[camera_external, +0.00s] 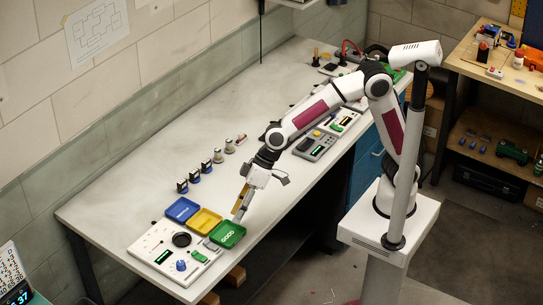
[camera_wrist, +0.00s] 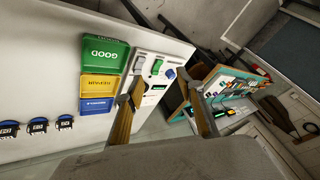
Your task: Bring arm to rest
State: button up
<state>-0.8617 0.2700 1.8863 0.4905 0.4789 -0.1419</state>
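My gripper (camera_external: 240,206) hangs above the front part of the bench, close to the green GOOD tray (camera_external: 227,236). In the wrist view its two fingers (camera_wrist: 164,90) stand apart with nothing between them. My arm reaches out from its white pedestal over the bench. The green tray also shows in the wrist view (camera_wrist: 106,59), left of the fingers, and looks empty. Beside it are the yellow REPAIR tray (camera_external: 205,221) and the blue RECYCLE tray (camera_external: 182,209), in a row; both look empty.
A white test panel (camera_external: 165,240) with a blue knob lies beside the trays. Several small dark-and-blue servos (camera_external: 195,177) stand in a row with other small parts behind the trays. Grey instruments (camera_external: 314,147) sit under my arm. The bench middle (camera_external: 205,120) is largely clear.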

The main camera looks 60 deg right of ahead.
jog(key=s+d+r+m+t+h, duration=0.1)
jog(key=s+d+r+m+h, duration=0.1)
jog(key=d, duration=1.4)
jog(key=s+d+r+m+t+h, duration=0.1)
jog(key=s+d, duration=0.4)
jog(key=d, duration=1.1)
jog(key=s+d+r+m+t+h, duration=0.1)
jog(key=s+d+r+m+h, duration=0.2)
jog(key=d, duration=1.2)
jog(key=shift+s+d+m, duration=0.4)
jog(key=shift+s+m, duration=0.15)
jog(key=shift+m, duration=0.05)
jog(key=shift+r, duration=0.1)
